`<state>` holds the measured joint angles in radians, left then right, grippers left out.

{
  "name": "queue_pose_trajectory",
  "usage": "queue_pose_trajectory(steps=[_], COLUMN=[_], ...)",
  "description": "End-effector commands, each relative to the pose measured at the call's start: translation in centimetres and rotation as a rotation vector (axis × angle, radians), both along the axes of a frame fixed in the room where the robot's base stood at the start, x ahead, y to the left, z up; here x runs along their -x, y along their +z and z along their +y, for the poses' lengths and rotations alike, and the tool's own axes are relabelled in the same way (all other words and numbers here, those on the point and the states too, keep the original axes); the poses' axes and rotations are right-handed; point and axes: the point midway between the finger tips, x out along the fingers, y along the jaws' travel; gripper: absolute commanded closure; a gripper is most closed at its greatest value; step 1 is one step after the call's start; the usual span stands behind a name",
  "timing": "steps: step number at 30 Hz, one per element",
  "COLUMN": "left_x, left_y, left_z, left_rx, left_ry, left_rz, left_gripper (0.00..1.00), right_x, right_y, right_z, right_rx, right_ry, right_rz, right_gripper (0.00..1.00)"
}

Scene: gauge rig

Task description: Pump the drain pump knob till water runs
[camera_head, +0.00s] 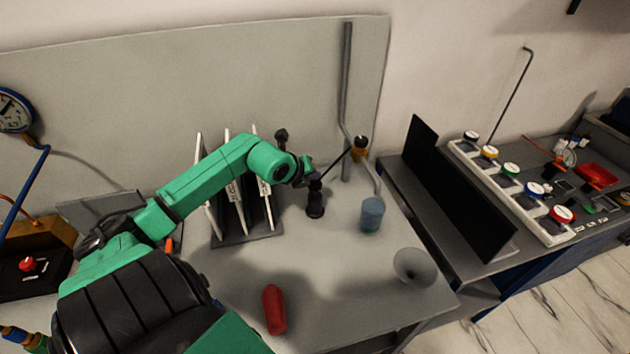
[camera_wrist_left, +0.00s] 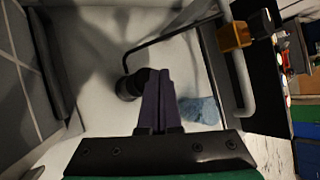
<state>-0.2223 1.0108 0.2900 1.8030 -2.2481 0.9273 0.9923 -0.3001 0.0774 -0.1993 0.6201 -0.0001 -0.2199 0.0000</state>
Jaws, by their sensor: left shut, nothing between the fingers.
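The black drain pump (camera_head: 315,207) stands upright on the grey bench, and a thin dark rod or tube runs from it to a brass block (camera_head: 360,150). In the left wrist view the pump (camera_wrist_left: 128,86) is partly hidden behind my fingers. My left gripper (camera_head: 314,186) is shut and empty, right at the top of the pump; I cannot tell whether it touches the knob. Its closed fingers show in the left wrist view (camera_wrist_left: 160,95). A blue cup (camera_head: 372,215) stands below the bent grey pipe (camera_head: 372,178). No running water can be made out. My right gripper is not in view.
A rack of white panels (camera_head: 236,205) stands close left of the pump. A tall grey post (camera_head: 346,90) rises behind it. A grey funnel-like bowl (camera_head: 414,266) and a red object (camera_head: 274,308) lie nearer the front. The bench between them is clear.

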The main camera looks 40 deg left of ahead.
Motion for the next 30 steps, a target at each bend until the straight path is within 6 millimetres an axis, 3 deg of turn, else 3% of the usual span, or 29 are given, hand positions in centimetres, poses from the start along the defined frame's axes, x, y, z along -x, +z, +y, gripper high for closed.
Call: queue_pose_trajectory(steps=[30], left_x=[0.0], left_y=[-0.9], left_z=[0.0], left_rx=[0.000], left_ry=[0.000], left_rz=[0.000], left_gripper=[1.00], right_x=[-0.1], right_y=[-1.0], right_z=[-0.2], right_rx=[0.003], right_ry=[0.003], right_rz=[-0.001], right_gripper=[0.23])
